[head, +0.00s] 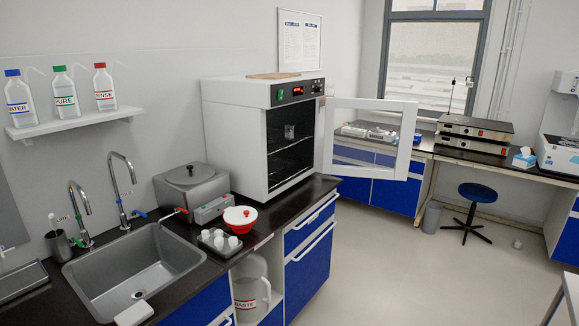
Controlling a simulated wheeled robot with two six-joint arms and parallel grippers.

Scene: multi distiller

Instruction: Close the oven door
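The white oven (237,133) stands on the dark counter, with a control panel and red display along its top front. Its door (417,150), a white frame around a glass pane, is swung wide open to the right. The door's hinge side is at the oven's right front edge. Inside the dark chamber a small clear glass vessel (290,131) stands on a rack. Neither of my grippers is in the head view.
A blue stool (479,192) stands at right. The floor (400,270) before the oven is clear.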

